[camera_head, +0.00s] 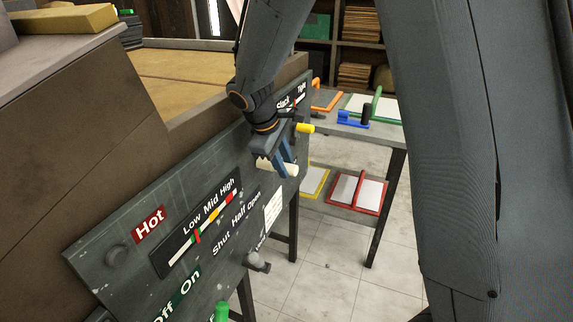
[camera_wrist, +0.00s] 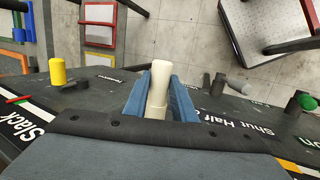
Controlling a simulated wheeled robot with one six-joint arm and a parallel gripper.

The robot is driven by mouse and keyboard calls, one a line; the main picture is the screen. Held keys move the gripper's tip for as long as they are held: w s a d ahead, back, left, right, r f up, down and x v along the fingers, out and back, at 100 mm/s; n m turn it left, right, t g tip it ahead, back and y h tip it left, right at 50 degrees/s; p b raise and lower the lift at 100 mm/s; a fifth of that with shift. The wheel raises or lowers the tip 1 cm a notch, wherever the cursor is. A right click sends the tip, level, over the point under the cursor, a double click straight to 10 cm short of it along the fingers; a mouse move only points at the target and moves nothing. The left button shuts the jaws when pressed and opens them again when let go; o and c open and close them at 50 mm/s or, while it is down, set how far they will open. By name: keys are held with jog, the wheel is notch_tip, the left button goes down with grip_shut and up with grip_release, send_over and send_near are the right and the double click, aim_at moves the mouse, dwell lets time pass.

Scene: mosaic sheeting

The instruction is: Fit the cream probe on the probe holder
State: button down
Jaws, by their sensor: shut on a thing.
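The cream probe (camera_wrist: 158,82) is a short, pale cylinder between the blue fingers of my gripper (camera_wrist: 160,98) in the wrist view. My gripper is shut on it, and the probe's free end points away from the wrist. In the head view the probe (camera_head: 278,169) sticks out sideways below my gripper (camera_head: 284,158), in front of the dark control panel's upper right part. The fingers hide part of the probe. I cannot tell which thing is the probe holder.
The sloping control panel (camera_head: 120,200) carries a yellow knob (camera_head: 305,128), a grey knob (camera_head: 257,262) and a green knob (camera_head: 221,313). A side table (camera_head: 385,132) with coloured frames stands behind at the right. Tiled floor (camera_head: 325,250) is open between them.

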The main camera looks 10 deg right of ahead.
jog(key=c, duration=1.4)
grip_release()
jog(key=shift+w+a, duration=0.1)
jog(key=shift+b+v, duration=0.9)
jog(key=shift+v, duration=3)
jog(key=s+d+f+m+y, duration=0.1)
jog(key=s+d+f+m, duration=0.1)
jog(key=s, duration=0.4)
jog(key=s+d+f+m+y, duration=0.1)
jog(key=s+d+f+m, duration=0.2)
jog(key=s+f+m, duration=0.2)
jog(key=s+d+f+m+g+y+b, duration=0.1)
jog(key=s+d+f+m, duration=0.1)
jog(key=s, duration=0.5)
jog(key=shift+s+d+f+m+y, duration=0.1)
jog(key=shift+d+f+m+y, duration=0.1)
jog(key=shift+f+m, duration=0.35)
jog(key=shift+s+d+f+m+y, duration=0.15)
jog(key=shift+f+m+y, duration=0.1)
jog(key=shift+f, duration=0.6)
